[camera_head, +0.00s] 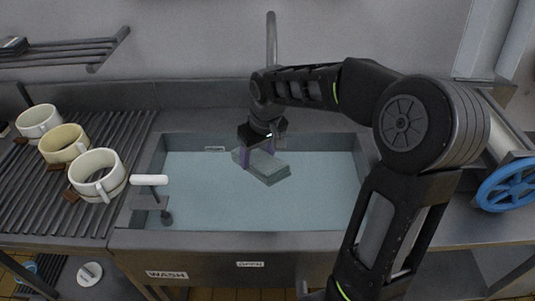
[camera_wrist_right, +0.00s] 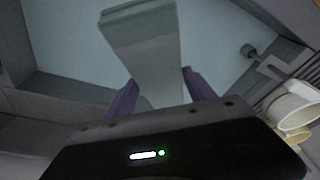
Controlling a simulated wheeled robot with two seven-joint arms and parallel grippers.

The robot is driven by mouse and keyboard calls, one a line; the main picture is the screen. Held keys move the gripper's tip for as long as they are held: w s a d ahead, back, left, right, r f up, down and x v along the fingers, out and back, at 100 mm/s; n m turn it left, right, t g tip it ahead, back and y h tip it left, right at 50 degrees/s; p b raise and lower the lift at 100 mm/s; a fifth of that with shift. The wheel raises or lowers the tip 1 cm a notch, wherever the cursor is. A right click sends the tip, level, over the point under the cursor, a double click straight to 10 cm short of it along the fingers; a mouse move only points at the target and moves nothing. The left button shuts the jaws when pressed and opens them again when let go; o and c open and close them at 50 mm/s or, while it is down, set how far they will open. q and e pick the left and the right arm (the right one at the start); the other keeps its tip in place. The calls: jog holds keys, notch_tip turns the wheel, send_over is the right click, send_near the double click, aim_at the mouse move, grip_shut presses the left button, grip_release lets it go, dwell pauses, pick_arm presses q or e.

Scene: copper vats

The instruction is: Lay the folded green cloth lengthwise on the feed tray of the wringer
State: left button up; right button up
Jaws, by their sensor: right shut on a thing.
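The folded green cloth (camera_head: 268,168) is a pale grey-green slab in the sink area. In the right wrist view the cloth (camera_wrist_right: 150,50) extends out from between the fingers (camera_wrist_right: 158,90). I cannot tell whether the cloth is in the water or just above it. The wringer (camera_head: 505,185) is at the right edge, partly hidden by my right arm; its blue handwheel and a pale roller show. I cannot make out its feed tray. My left gripper is not in view.
The sink (camera_head: 205,241), labelled WASH, holds pale blue water. A white-handled tap lever (camera_head: 149,180) stands at its left. Several cream mugs (camera_head: 97,175) sit on the ribbed drainboard (camera_head: 40,205). A tall faucet (camera_head: 271,40) rises behind my gripper.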

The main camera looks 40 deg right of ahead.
jog(key=w+a+f, duration=0.2)
jog(key=a, duration=0.6)
jog(key=w+a+f, duration=0.2)
jog(key=w+a, duration=0.1)
jog(key=a, duration=0.5)
jog(key=shift+f+n, duration=0.15)
jog(key=shift+n, duration=0.15)
jog(key=shift+d, duration=0.15)
